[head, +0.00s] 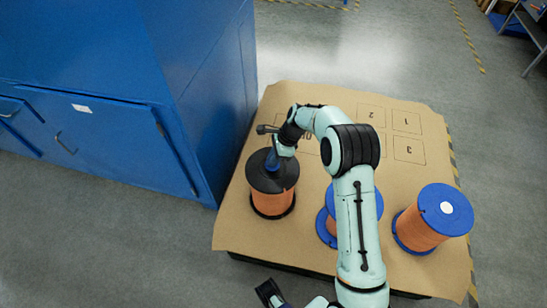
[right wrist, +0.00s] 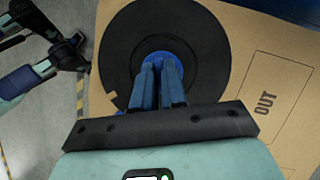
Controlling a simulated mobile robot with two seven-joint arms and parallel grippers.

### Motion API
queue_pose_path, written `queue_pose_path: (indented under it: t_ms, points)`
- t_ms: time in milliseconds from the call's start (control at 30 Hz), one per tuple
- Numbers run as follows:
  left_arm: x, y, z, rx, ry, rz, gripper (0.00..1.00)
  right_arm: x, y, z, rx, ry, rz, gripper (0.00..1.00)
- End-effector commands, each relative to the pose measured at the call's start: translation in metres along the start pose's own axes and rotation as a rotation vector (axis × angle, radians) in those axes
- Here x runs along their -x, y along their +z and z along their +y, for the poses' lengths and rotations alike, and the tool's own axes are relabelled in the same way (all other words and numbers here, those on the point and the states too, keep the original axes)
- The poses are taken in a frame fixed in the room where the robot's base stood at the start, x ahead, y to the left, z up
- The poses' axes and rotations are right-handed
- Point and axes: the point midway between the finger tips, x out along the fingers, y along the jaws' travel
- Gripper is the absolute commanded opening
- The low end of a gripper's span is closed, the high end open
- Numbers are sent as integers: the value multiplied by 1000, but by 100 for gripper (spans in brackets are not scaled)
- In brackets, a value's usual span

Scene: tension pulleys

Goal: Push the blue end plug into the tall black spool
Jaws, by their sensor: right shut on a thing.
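The tall black spool (head: 287,184) stands upright at the left of the cardboard sheet, with black flanges and orange winding. My right gripper (head: 272,163) points down over the middle of its top flange. In the right wrist view its two blue fingers (right wrist: 159,72) are shut on the blue end plug (right wrist: 160,56). The plug is over the centre of the black flange (right wrist: 120,45); how deep it sits in the hole, I cannot tell. My left gripper (head: 268,291) is low at the bottom edge, away from the spool; its jaws are unclear.
A blue-flanged orange spool (head: 328,228) stands partly behind my right arm. Marked squares at the back of the sheet are clear. A blue cabinet (head: 200,70) stands close at the left.

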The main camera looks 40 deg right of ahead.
Motion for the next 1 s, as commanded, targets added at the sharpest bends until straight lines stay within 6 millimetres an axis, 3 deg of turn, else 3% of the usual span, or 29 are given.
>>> queue_pose_path:
  t_ms: [533, 1000]
  points:
    - [3, 0, 1, 0, 0, 1, 100, -1, -1, 0, 0, 1, 0, 0]
    - [-5, 0, -2, 1, -1, -2, 100, -16, -7, 0, 0, 1, 0, 0]
